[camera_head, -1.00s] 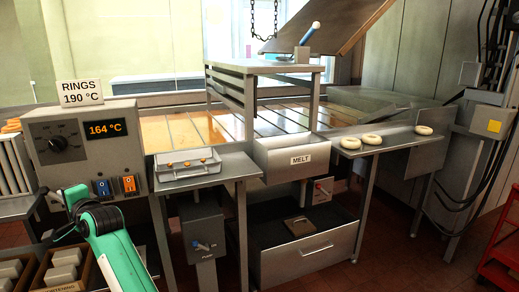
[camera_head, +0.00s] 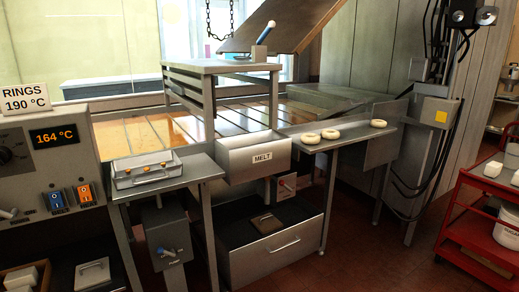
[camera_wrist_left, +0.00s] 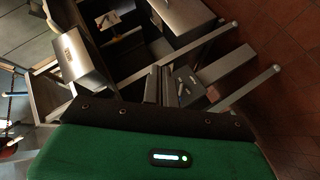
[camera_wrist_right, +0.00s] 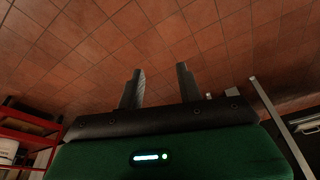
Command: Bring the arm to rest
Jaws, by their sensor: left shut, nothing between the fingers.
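Neither of my arms shows in the head view. In the left wrist view my left gripper (camera_wrist_left: 160,86) is shut and empty, with its dark fingers together. Grey metal legs and boxes of the work line lie beyond it; I cannot tell how far off they are. In the right wrist view my right gripper (camera_wrist_right: 158,88) is open and empty, its two dark fingers apart over the red tiled floor.
A control box (camera_head: 85,165) reading 164 °C stands at left, beside a small tray (camera_head: 147,170). The MELT box (camera_head: 254,158), an open drawer (camera_head: 290,255) and a shelf with pale rings (camera_head: 330,133) are central. A red cart (camera_head: 470,226) stands right, with floor between.

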